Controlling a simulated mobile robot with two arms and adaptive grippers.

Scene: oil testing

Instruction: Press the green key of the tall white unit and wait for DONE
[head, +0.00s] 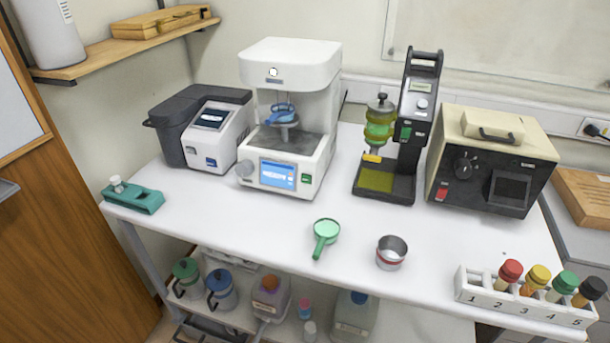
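The tall white unit (291,110) stands on the white table, left of the middle. Its blue-white screen (277,175) is lit, but the text is too small to read. A small green key (306,179) sits right of the screen on the front panel. A round knob (244,169) is left of the screen. A blue cup with a handle (281,113) sits inside the unit's open bay, above its dark plate. Neither of my grippers shows in the head view, and nothing is seen touching the unit.
A grey-white device (214,133) stands left of the unit. A black stand (413,130) and a black box instrument (488,165) stand right. The table before the unit is mostly clear.

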